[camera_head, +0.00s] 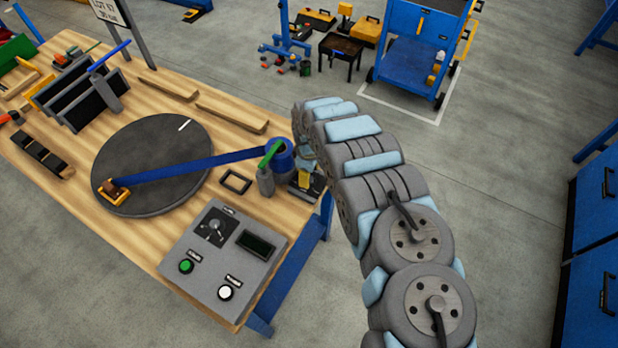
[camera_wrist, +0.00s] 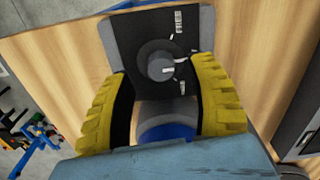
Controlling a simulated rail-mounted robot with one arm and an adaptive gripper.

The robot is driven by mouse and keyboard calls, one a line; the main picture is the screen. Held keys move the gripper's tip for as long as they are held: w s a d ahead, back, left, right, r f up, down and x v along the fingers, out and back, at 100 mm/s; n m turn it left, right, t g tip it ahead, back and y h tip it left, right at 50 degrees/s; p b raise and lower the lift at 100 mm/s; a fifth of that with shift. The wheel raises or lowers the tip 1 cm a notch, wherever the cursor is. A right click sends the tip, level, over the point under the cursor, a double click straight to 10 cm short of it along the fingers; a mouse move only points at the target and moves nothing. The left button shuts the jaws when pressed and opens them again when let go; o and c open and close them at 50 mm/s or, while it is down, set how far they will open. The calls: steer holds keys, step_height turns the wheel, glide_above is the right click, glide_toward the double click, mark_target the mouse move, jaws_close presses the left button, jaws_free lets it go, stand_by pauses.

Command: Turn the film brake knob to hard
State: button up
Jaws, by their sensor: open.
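The film brake knob (camera_wrist: 158,66) is a round dark grey knob on a black plate (camera_wrist: 130,40) in the wrist view. A short white line on its face points right.
A blue film strip (camera_head: 190,168) runs from the roll across the dark turntable (camera_head: 150,155). A grey control panel (camera_head: 205,270) with a dial, green button and white button sits at the wooden table's (camera_head: 110,245) near corner.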

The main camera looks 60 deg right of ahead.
steer(key=shift+f, duration=1.2)
jaws_close()
